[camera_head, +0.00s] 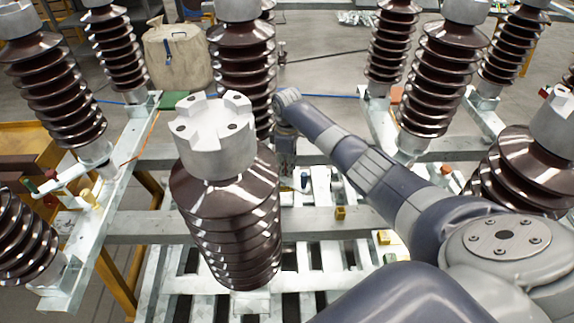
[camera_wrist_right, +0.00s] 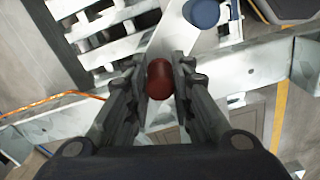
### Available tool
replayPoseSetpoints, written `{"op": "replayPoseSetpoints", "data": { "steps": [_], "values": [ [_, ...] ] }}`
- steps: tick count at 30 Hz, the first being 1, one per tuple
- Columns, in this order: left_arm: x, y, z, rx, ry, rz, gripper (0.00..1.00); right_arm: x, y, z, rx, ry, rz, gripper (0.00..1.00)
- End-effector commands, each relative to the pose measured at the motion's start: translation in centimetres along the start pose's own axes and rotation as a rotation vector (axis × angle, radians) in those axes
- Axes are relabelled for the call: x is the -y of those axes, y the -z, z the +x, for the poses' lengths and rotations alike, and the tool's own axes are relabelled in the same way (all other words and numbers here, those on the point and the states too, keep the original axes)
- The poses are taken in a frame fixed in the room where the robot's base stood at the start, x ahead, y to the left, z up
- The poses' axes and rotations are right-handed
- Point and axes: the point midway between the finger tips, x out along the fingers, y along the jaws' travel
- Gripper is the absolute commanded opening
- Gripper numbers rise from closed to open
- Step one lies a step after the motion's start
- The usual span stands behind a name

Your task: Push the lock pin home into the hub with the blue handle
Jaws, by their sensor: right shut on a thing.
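In the right wrist view a dark red, rounded, knob-like piece (camera_wrist_right: 159,78) sits between the two fingers of my right gripper (camera_wrist_right: 160,82), which is shut on it. I cannot tell whether this piece belongs to the lock pin. A blue round cap (camera_wrist_right: 203,12) shows at the top of the wrist view, on a pale metal bar just beyond the fingers and apart from them. It looks like the blue handle. The hub and pin shaft are not clearly visible. In the head view my right arm reaches in from the right; its fingers are hidden behind the central insulator. My left gripper is not in view.
A large brown ribbed insulator (camera_head: 232,220) with a grey metal cap (camera_head: 215,135) stands in front. More insulators stand at left, right and behind. Pale slatted metal framework (camera_head: 325,255) lies below. A yellow bench (camera_head: 45,137) is at the left. An orange cable (camera_wrist_right: 55,105) crosses the wrist view.

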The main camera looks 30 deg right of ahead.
Motion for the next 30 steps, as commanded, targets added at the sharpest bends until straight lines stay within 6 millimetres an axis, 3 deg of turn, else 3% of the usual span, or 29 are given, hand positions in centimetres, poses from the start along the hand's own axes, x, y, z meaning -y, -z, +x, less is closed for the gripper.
{"op": "replayPoseSetpoints", "data": {
  "steps": [20, 21, 23, 30],
  "values": [
    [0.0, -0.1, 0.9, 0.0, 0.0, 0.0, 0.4, 0.0, 0.0, 1.4, 0.0, 0.0, 0.0, 0.0],
    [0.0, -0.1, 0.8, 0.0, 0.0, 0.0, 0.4, 0.0, 0.0, 1.3, 0.0, 0.0, 0.0, 0.3],
    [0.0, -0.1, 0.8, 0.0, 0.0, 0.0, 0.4, 0.0, 0.0, 1.3, 0.0, 0.0, 0.0, 0.44],
    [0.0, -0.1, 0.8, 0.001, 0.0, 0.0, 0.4, 0.0, 0.0, 1.3, 0.0, 0.0, 0.0, 0.45]
  ]
}}
